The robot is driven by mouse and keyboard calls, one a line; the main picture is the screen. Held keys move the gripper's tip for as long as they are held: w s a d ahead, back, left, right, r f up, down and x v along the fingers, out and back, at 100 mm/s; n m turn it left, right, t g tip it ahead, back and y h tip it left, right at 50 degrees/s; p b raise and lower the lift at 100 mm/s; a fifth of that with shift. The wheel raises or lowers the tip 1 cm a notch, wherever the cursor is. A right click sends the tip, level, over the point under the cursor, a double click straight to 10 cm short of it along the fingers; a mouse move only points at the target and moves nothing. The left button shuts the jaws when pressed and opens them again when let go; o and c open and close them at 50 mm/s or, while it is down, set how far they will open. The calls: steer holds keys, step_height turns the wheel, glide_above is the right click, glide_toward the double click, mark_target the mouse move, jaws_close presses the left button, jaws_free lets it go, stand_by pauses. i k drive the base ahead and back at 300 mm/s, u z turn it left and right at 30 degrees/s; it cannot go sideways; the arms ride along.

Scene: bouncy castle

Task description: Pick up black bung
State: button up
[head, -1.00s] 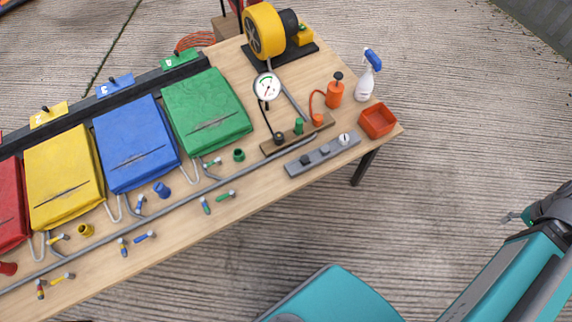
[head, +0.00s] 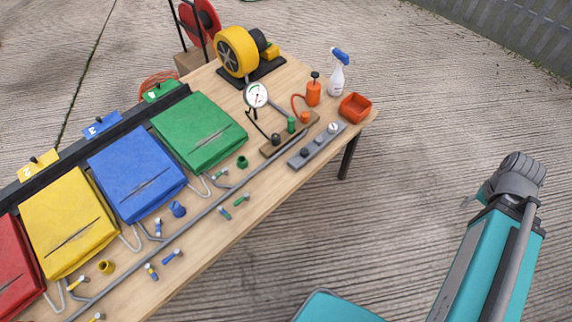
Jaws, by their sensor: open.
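A black knob (head: 276,139) with a black hose stands on the wooden block (head: 268,152) beside the bar. I cannot tell for sure which of these is the black bung. My gripper (head: 467,203) shows only as a small dark tip beside my arm at the right, off the table. It is open, well apart from all these things, and mostly hidden.
A red-orange tray (head: 356,107), a spray bottle (head: 337,75) and an orange pump (head: 313,92) stand at the table's right end. A yellow blower (head: 238,52) is at the back. Green (head: 200,133), blue (head: 135,170) and yellow (head: 65,222) pads fill the left. Floor between arm and table is clear.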

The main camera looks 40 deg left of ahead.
mark_target(304, 151)
steer(key=k, duration=1.45)
steer(key=u, duration=1.05)
steer(key=i, duration=1)
steer(key=z, duration=0.1)
